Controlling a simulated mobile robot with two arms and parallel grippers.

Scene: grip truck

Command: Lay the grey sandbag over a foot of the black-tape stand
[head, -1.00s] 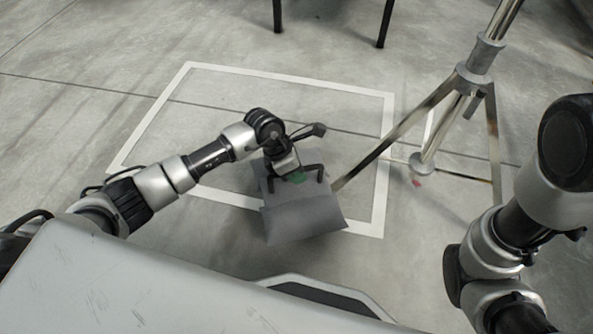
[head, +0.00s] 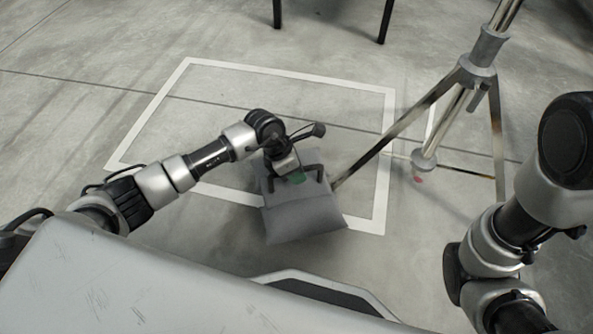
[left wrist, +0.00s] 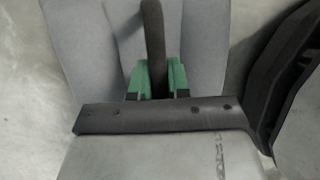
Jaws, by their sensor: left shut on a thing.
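The grey sandbag (head: 304,216) hangs or lies beneath my left gripper (head: 297,179) in the head view, near the front right part of the white floor outline. In the left wrist view, the gripper's green fingers (left wrist: 157,78) are shut on the bag's dark handle (left wrist: 153,40), with grey bag (left wrist: 85,45) on both sides. The metal stand (head: 474,70) is at the right. One of its feet (head: 345,176) reaches to the bag's right edge; whether the bag lies over its end is hidden. My right gripper is out of view; only its arm shows.
A white rectangle (head: 290,74) is marked on the concrete floor. Dark legs (head: 385,22) of some furniture stand at the top. The stand's other legs spread to the right, near my right arm. The floor inside the rectangle is clear at the left and back.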

